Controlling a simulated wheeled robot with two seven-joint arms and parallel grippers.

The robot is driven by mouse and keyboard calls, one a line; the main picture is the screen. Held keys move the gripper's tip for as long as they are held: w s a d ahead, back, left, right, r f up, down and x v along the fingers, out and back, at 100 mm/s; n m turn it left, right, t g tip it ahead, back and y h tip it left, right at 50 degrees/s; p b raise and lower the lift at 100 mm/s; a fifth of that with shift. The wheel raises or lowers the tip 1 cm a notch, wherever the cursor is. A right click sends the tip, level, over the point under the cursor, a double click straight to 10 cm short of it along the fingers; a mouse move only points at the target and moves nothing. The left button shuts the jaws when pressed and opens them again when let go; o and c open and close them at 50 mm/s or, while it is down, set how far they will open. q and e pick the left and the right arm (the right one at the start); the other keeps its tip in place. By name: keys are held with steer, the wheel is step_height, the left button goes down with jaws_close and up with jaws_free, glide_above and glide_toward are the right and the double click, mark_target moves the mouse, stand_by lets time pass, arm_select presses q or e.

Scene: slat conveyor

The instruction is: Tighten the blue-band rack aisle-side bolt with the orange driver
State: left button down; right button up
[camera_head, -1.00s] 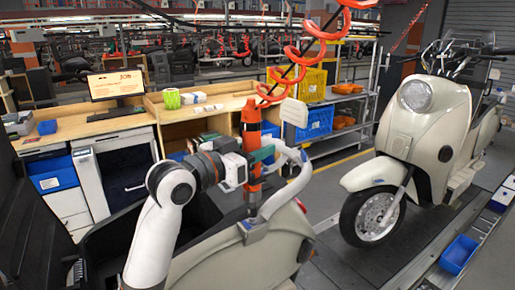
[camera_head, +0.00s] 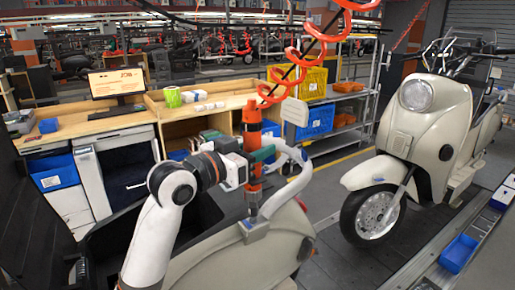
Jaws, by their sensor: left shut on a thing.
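The orange driver (camera_head: 252,138) hangs upright from an orange coiled hose. My left gripper (camera_head: 262,154) is shut around its body. The driver's thin lower end points down at the metal bracket (camera_head: 255,231) at the foot of the pale tubular rack (camera_head: 290,185) on the near scooter (camera_head: 280,255). The tip is at or just above the bracket; I cannot tell whether it touches a bolt. No bolt or blue band is clearly visible. My right gripper is not in view.
A second cream scooter (camera_head: 425,130) stands at the right on the conveyor. A blue tray (camera_head: 458,253) lies on the conveyor's edge beside it. A wooden workbench (camera_head: 75,128) with a monitor (camera_head: 116,83) stands behind at the left. The coiled hose (camera_head: 300,60) runs up from the driver.

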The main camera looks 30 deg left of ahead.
arm_select(q)
steer(key=shift+f, duration=0.3)
stand_by(0.4)
steer(key=shift+f+b, duration=0.5)
steer(key=shift+f, duration=0.15)
stand_by(0.7)
steer(key=shift+f+p, duration=0.15)
steer(key=shift+p, duration=0.15)
stand_by(0.6)
steer(key=shift+r+p, duration=0.9)
steer(key=shift+p, duration=0.3)
stand_by(0.8)
